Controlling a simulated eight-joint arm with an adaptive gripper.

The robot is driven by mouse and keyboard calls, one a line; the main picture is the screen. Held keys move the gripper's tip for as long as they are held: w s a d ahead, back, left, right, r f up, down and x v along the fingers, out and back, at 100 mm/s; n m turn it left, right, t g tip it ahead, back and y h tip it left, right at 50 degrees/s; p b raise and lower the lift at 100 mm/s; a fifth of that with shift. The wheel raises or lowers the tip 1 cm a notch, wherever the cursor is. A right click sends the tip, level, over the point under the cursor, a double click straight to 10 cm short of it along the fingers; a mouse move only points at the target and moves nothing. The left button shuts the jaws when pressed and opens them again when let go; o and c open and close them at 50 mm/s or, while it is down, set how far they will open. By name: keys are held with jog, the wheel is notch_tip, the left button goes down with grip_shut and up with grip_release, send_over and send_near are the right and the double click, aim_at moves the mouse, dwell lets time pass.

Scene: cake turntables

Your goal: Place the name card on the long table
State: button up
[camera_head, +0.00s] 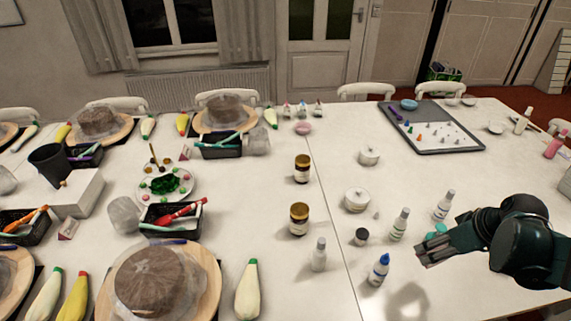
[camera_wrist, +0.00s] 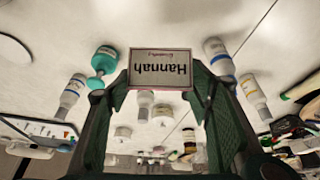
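The name card (camera_wrist: 160,69), white with a dark border and the name "Hannah", shows upside down in the wrist view. It spans the space between the fingertips of my gripper (camera_wrist: 160,85), with its side edges at the two fingers, so it looks gripped. In the head view my gripper (camera_head: 428,252) is over the right part of the long table (camera_head: 330,225), near several bottles. The card cannot be made out there. The gap between the card and the tabletop cannot be judged.
Close to my gripper stand a white bottle (camera_head: 398,225), a blue-capped bottle (camera_head: 379,270), another bottle (camera_head: 444,206) and a teal-topped container (camera_head: 439,229). Brown jars (camera_head: 299,219) stand in the middle. A grey tray (camera_head: 452,144) lies behind. Bare tabletop shows between the jars and bottles.

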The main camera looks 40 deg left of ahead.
jog(key=shift+r, duration=0.5)
jog(key=a+m+t+h+p, duration=0.2)
jog(key=a+m, duration=0.9)
jog(key=a, duration=2.5)
jog(key=s+a+m+h, duration=0.25)
jog(key=s+a, duration=0.45)
jog(key=a, duration=0.4)
jog(key=s+a+m+g+h, duration=0.1)
jog(key=s+a+m, duration=0.3)
jog(key=s+a, duration=0.45)
jog(key=s+a+m+h, duration=0.25)
jog(key=s+a, duration=0.35)
jog(key=a, duration=0.7)
jog(key=shift+m+y, duration=0.3)
jog(key=shift+y, duration=0.2)
jog(key=shift+w+d+f, duration=0.1)
jog(key=shift+d+f, duration=0.05)
jog(key=shift+f, duration=1.2)
jog(key=shift+d+f, duration=0.15)
jog(key=shift+f, duration=1.15)
jog(key=shift+f, duration=0.1)
jog(key=shift+f+b, duration=0.45)
jog(key=shift+f, duration=2.55)
